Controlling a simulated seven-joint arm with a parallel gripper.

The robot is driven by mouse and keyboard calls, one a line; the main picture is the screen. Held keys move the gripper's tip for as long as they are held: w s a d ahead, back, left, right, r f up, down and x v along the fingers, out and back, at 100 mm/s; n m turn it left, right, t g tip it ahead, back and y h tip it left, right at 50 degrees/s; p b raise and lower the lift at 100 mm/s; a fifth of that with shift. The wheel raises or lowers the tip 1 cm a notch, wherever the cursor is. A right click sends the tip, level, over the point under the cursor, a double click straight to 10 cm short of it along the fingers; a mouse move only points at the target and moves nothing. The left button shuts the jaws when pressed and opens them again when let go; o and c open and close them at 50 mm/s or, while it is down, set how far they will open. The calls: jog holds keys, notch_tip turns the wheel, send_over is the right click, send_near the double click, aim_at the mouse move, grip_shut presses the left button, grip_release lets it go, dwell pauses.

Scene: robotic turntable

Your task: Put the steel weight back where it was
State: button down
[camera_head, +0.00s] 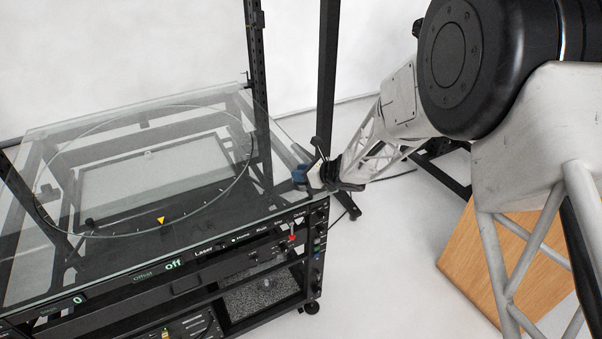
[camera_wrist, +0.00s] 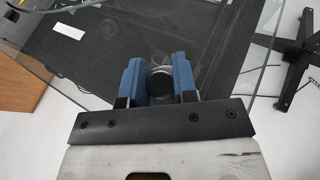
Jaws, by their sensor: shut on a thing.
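My gripper (camera_head: 303,176) is at the right edge of the glass-topped turntable rig (camera_head: 60,125). In the wrist view, the blue fingers of my gripper (camera_wrist: 160,82) are shut on a dark, round thing, which I take to be the steel weight (camera_wrist: 160,80). Its lower part is hidden from this view, and I cannot make it out in the head view. The round glass turntable (camera_head: 100,232) carries a yellow triangle mark (camera_head: 161,220) near its front rim. I see nothing standing on the glass.
Black uprights (camera_head: 327,85) rise at the rig's right and back. The front panel (camera_head: 185,270) has lit displays and a red-tipped switch (camera_head: 291,234). A wooden board or cabinet (camera_head: 490,255) stands at the right. The glass top looks clear.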

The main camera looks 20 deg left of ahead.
jog(key=shift+f, duration=0.1)
jog(key=c, duration=0.9)
grip_release()
jog(key=shift+d, duration=0.15)
jog(key=v, duration=1.1)
jog(key=shift+d+r, duration=0.3)
jog(key=shift+s, duration=0.1)
